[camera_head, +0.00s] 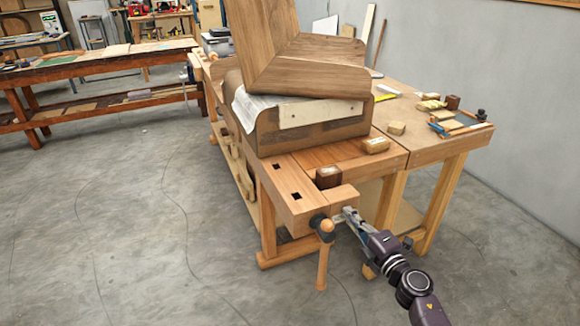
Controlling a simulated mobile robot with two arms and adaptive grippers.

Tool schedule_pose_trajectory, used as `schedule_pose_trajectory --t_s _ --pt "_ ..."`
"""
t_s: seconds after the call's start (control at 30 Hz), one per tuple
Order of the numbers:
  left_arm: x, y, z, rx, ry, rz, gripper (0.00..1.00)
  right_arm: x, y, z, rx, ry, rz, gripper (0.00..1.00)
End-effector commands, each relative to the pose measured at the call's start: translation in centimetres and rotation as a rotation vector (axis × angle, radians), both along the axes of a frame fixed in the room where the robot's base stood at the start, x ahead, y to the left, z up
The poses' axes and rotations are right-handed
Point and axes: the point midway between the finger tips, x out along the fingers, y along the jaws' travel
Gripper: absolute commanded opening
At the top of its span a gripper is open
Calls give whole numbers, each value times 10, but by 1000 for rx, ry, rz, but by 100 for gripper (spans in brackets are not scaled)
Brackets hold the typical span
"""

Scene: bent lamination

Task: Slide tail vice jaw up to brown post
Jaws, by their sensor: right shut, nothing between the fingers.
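The tail vice jaw (338,199) is a pale wooden block at the near end of the workbench (290,200). The brown post (328,177) is a short dark round piece just behind the jaw; whether they touch is hard to tell. The vice's dark hub (324,224) and wooden handle bar (322,268) hang at the bench's front end. My right gripper (345,216) comes in from the lower right, shut and empty, with its fingertips close to the jaw's front face; contact cannot be told. My left gripper is out of view.
A large bent wooden piece (310,70) rests on a curved wooden form (315,135) on the bench. Wooden blocks (376,145) lie on the right side. The grey floor (130,240) at left is clear.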

Motion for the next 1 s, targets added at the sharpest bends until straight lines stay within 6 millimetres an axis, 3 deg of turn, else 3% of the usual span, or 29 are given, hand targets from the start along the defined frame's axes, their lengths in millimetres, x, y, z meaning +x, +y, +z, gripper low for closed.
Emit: schedule_pose_trajectory --t_s 1.0 --pt "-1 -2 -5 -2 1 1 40 26 8 8 4 -12 -4 0"
